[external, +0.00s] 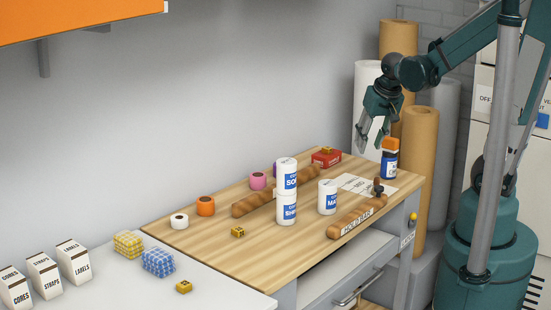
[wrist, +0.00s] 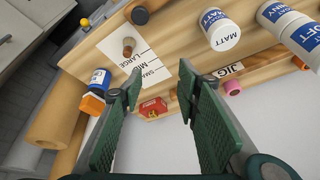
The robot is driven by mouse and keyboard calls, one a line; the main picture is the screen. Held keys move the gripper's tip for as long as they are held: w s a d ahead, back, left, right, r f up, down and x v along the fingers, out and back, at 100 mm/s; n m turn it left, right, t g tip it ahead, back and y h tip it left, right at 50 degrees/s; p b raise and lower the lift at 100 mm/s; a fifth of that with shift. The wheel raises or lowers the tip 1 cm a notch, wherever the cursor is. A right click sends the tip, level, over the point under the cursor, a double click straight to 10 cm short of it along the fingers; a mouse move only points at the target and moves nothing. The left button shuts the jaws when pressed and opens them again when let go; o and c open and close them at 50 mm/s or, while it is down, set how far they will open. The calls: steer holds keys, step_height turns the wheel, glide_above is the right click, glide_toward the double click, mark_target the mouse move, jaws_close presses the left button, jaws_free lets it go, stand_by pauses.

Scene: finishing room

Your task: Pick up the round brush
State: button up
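A small round brown piece (wrist: 128,46), which looks like the round brush, stands on the white size sheet (wrist: 108,47) near the word LARGE. My gripper (external: 370,143) is open and empty, high above the back right of the wooden bench. In the wrist view its green fingers (wrist: 158,85) stand well apart, with the brush beyond and left of the left fingertip.
A blue bottle with an orange cap (external: 389,160) stands behind the sheet. The hold bar (external: 355,217) lies in front of it. White tins (external: 327,198) stand left, with a stacked pair (external: 287,192) farther left. A red box (external: 326,158) sits at the back edge.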

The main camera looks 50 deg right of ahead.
mark_target(377, 178)
steer(key=d+f+m+g+b, duration=0.1)
steer(key=d+f+m, duration=0.3)
steer(key=d+f, duration=0.4)
steer(key=shift+w+d+f+g+h, duration=0.35)
steer(key=shift+f+g, duration=0.35)
steer(key=shift+f, duration=0.95)
steer(key=shift+f+b, duration=0.1)
steer(key=shift+b, duration=0.2)
steer(key=shift+b+x, duration=0.3)
steer(key=shift+x, duration=0.9)
steer(key=shift+w+f, duration=0.1)
steer(key=shift+b+x, duration=0.85)
steer(key=shift+x, duration=1.65)
steer(key=c, duration=0.9)
